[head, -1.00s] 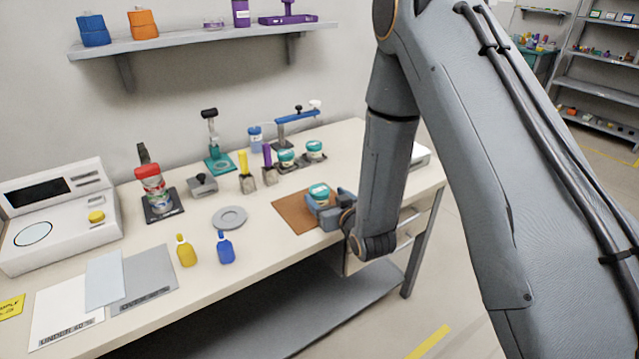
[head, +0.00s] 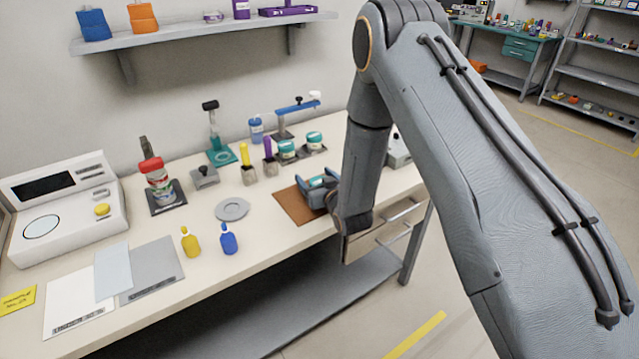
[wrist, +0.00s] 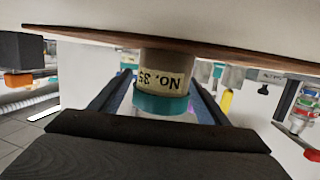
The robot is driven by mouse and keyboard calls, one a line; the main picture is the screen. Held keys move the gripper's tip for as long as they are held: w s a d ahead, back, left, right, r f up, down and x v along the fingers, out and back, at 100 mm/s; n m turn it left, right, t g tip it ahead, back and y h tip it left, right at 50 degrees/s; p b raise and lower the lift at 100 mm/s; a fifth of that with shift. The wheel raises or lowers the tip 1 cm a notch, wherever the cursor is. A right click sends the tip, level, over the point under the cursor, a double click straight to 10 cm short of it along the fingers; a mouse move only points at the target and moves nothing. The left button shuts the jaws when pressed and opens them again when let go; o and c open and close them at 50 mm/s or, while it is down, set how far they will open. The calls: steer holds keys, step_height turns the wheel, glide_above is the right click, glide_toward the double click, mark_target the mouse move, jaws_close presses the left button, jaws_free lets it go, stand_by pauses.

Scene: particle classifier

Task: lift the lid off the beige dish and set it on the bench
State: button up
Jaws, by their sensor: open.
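A beige dish (wrist: 165,66) with a "No. 35" label stands on the brown mat (head: 292,207); the wrist view shows it upside down. Its teal lid (wrist: 162,104) is on it and also shows in the head view (head: 317,182). My gripper (head: 318,190) is open, with one finger on each side of the dish near the lid. I cannot tell whether either finger touches it. The fingers and my arm hide the lower dish in the head view. The bench (head: 275,232) is beige.
Two teal-lidded jars (head: 287,150) (head: 314,140) stand behind the mat, near yellow (head: 247,165) and purple (head: 268,158) handled tools. A grey round plate (head: 232,209) lies left of the mat. Yellow (head: 190,243) and blue (head: 228,240) bottles stand at the front. Bare bench lies between plate and mat.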

steer(key=shift+c, duration=0.4)
steer(key=c, duration=1)
steer(key=shift+r, duration=0.1)
steer(key=shift+c, duration=0.2)
